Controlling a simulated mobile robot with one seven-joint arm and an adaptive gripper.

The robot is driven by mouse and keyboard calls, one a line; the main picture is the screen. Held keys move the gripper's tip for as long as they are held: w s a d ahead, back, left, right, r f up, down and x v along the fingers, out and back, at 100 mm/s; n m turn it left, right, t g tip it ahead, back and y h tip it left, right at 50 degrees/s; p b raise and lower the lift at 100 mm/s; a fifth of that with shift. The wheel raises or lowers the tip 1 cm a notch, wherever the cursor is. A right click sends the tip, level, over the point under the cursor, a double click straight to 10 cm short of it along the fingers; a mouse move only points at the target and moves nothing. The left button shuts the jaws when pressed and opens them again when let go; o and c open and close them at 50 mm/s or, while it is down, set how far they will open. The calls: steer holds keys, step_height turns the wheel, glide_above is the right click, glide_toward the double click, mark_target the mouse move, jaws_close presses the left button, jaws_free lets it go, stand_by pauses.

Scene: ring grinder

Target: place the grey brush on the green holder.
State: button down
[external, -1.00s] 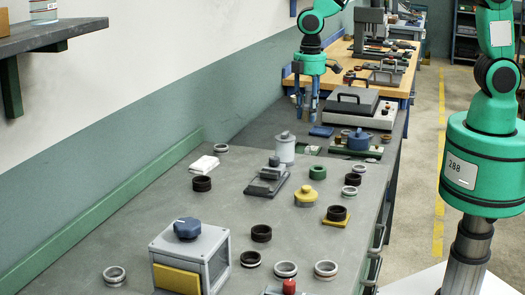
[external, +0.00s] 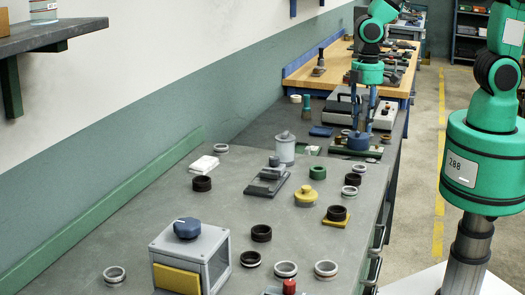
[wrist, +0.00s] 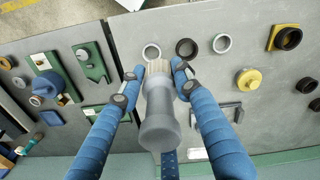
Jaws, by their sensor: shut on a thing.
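In the wrist view, the grey brush (wrist: 160,125) sits between the two blue fingers of my gripper (wrist: 158,68), handle toward the camera and pale bristles pointing away. My gripper is shut on it. In the external view, my gripper (external: 362,128) is over the far part of the bench, close to a blue round part; the brush cannot be made out clearly there. I cannot tell which is meant.
A teal brush (external: 306,107) stands on the far bench. A grey canister (external: 285,148), green ring (external: 317,173), yellow knob (external: 306,196) and several dark and metal rings lie nearer. A case (external: 340,106) stands behind my gripper. The near bench has open grey areas.

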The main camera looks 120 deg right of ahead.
steer(key=shift+s+a+f, duration=0.1)
steer(key=shift+s+a, duration=0.45)
steer(key=shift+s, duration=0.1)
step_height(320, 180, down, 7)
steer(key=shift+s, duration=0.15)
glide_above(318, 168)
steer(key=shift+f, duration=0.65)
stand_by(0.4)
steer(key=shift+f, duration=1.75)
steer(key=shift+f, duration=0.1)
